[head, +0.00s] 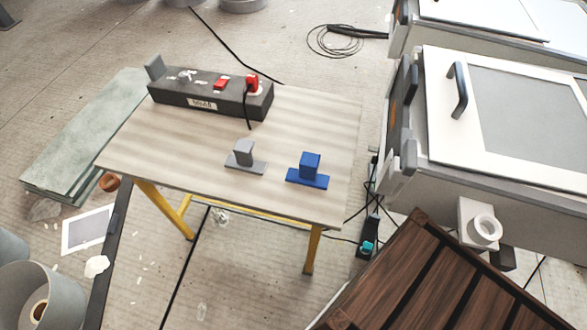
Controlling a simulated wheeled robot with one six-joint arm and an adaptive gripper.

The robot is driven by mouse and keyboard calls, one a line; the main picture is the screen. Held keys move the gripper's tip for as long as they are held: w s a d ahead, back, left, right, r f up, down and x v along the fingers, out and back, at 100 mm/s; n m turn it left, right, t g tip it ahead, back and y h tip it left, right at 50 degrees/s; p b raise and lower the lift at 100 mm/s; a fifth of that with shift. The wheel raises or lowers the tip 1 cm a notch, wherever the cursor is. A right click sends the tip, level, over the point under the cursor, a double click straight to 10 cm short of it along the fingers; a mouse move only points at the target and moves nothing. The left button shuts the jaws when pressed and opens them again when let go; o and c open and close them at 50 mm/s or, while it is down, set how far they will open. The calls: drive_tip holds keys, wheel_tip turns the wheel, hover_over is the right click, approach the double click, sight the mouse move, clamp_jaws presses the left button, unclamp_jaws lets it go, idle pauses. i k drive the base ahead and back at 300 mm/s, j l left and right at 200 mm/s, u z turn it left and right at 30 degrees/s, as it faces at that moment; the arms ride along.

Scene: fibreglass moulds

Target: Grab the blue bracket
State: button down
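The blue bracket (309,171) stands on the right part of a wooden-topped table (190,150), near its front right corner. It has a flat base plate with an upright block on it. A grey bracket (245,157) of similar shape stands to its left, a short gap apart. Both are upright and nothing touches them. My gripper is not in the head view.
A dark box (210,95) with red parts and a cable lies along the table's back. Another grey piece (155,66) is at the back left corner. White-lidded machines (520,110) stand to the right; a slatted brown wooden platform (440,280) is at the front right.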

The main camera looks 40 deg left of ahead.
sight(307, 174)
drive_tip(key=k+j+u, duration=0.1)
drive_tip(key=u, duration=0.4)
drive_tip(key=j+u, duration=0.15)
drive_tip(key=u, duration=0.3)
drive_tip(key=k+j+u, duration=0.1)
drive_tip(key=u, duration=0.4)
drive_tip(key=j, duration=0.9)
drive_tip(key=u, duration=0.05)
